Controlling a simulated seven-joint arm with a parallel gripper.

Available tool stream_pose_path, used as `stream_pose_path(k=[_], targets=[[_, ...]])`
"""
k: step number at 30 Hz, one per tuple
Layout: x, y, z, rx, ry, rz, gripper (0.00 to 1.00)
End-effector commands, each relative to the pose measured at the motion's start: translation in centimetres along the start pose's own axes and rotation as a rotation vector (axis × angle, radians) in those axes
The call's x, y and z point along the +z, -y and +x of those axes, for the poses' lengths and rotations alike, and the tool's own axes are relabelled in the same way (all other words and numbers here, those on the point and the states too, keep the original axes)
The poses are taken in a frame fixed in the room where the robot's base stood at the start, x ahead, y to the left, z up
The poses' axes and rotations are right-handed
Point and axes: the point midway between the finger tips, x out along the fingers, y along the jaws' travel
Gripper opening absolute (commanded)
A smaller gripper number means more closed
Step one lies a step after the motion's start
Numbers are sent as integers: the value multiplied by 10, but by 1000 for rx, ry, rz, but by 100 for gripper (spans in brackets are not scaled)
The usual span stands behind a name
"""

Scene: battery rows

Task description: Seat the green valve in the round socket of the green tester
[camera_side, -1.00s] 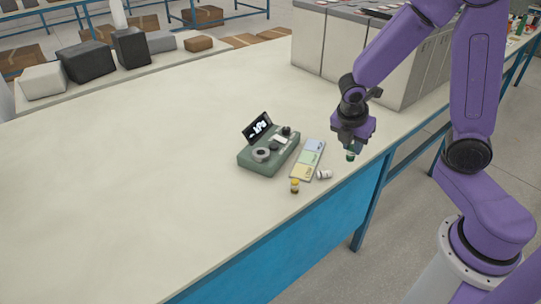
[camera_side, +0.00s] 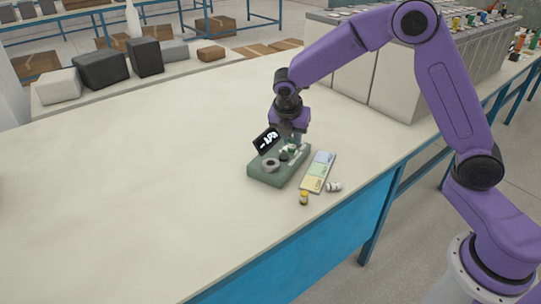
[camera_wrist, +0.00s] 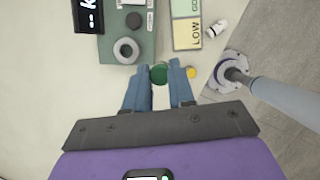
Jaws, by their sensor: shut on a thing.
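The green tester (camera_side: 262,179) stands on the bench, with a tilted black display (camera_side: 267,140) at its back. Its round socket (camera_side: 270,165), a grey ring with a dark centre, is empty; the ring also shows in the wrist view (camera_wrist: 126,50). My gripper (camera_side: 291,142) is over the tester's back part in the side view. It is shut on the green valve (camera_wrist: 159,73), whose round green top shows between the fingers in the wrist view. The valve appears raised above the tester, apart from the ring. Its lower end is hidden.
A card with coloured fields (camera_side: 318,172) lies right of the tester. A white valve (camera_side: 333,187) lies on its side beside it. A yellow-topped valve (camera_side: 304,198) stands near the bench's front edge. A black knob (camera_wrist: 133,20) sits beside the socket. The bench left of the tester is clear.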

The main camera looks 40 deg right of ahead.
Motion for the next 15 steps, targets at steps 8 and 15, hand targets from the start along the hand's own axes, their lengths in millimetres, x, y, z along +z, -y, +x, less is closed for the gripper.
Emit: stream_pose_path(k=[8,15], targets=[[8,-40,34,-2,0,0,0],[7,-62,67,-2,0,2,0]])
